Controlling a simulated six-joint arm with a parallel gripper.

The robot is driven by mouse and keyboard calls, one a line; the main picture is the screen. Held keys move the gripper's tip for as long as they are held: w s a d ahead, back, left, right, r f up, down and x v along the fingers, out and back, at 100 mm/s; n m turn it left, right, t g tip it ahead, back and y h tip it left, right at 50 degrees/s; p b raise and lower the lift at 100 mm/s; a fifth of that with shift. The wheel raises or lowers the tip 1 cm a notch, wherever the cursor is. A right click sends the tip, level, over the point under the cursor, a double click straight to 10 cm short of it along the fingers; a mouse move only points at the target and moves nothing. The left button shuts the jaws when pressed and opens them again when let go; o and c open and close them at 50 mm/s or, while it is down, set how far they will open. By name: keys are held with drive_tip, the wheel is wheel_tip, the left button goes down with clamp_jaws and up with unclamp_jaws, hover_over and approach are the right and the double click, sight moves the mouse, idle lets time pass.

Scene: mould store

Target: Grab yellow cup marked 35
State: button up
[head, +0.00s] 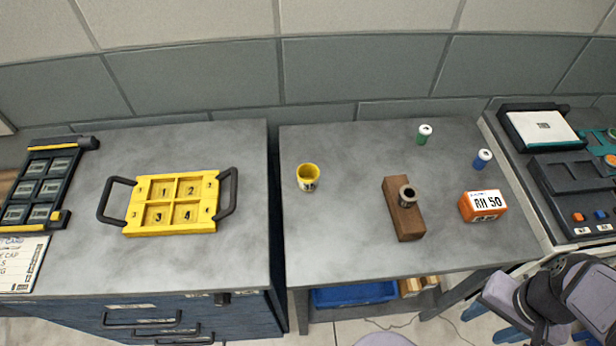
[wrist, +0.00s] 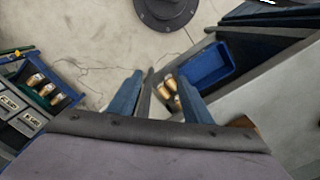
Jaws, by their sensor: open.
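The yellow cup (head: 307,175) stands upright on the grey right-hand table in the head view, left of the brown block. My gripper (head: 486,324) is low at the bottom right of the head view, in front of the table and far from the cup. In the wrist view my gripper (wrist: 160,98) shows two blue fingers spread apart with nothing between them. The cup is not in the wrist view.
A brown block (head: 403,222) with a round metal piece, an orange RH 50 box (head: 484,206), a green can (head: 424,136) and a blue can (head: 482,160) share the table. A blue bin (head: 353,294) sits below. A yellow tray (head: 170,202) lies on the left cabinet.

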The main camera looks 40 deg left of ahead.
idle(0.3)
drive_tip(key=o, duration=0.5)
